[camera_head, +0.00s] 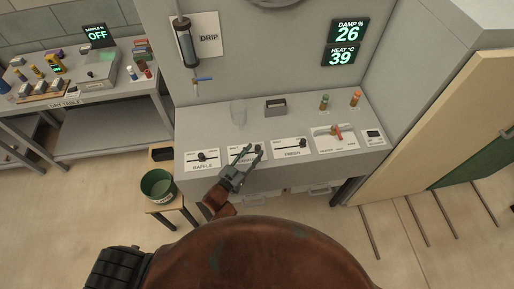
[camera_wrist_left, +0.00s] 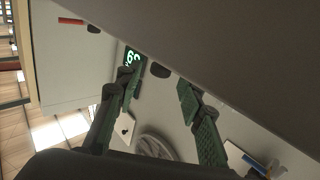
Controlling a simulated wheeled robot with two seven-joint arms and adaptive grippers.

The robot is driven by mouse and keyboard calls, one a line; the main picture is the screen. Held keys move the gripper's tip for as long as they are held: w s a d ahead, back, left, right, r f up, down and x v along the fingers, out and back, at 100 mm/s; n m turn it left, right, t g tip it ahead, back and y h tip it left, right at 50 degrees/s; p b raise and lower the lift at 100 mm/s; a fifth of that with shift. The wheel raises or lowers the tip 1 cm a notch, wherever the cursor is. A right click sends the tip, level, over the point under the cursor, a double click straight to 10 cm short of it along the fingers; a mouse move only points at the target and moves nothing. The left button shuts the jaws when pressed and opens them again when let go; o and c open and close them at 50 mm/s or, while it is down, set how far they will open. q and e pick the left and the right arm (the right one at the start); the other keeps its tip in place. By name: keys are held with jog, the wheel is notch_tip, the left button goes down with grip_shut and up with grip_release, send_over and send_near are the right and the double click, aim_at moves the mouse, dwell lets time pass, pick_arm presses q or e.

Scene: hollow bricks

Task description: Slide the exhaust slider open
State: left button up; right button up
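The middle slider plate (camera_head: 233,152), between the BAFFLE and FRESH plates on the grey console, is partly covered by my left gripper; its label is mostly hidden. My left gripper (camera_head: 250,151) is over this plate with its two fingers spread apart. In the left wrist view the gripper (camera_wrist_left: 159,86) is open, with a dark rounded knob (camera_wrist_left: 160,70) beyond and between the fingertips. I cannot tell whether a finger touches it. My right gripper is not in view.
The BAFFLE slider (camera_head: 202,158) is to the left and the FRESH slider (camera_head: 292,147) to the right. A glass (camera_head: 238,113) and a grey holder (camera_head: 276,106) stand behind. A green bucket (camera_head: 158,186) is on a stool. Displays read damp 26 (camera_head: 349,32) and heat 39 (camera_head: 341,54).

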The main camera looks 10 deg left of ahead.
pick_arm(q)
jog(key=v, duration=0.8)
jog(key=shift+s, duration=0.15)
jog(key=shift+a, duration=0.1)
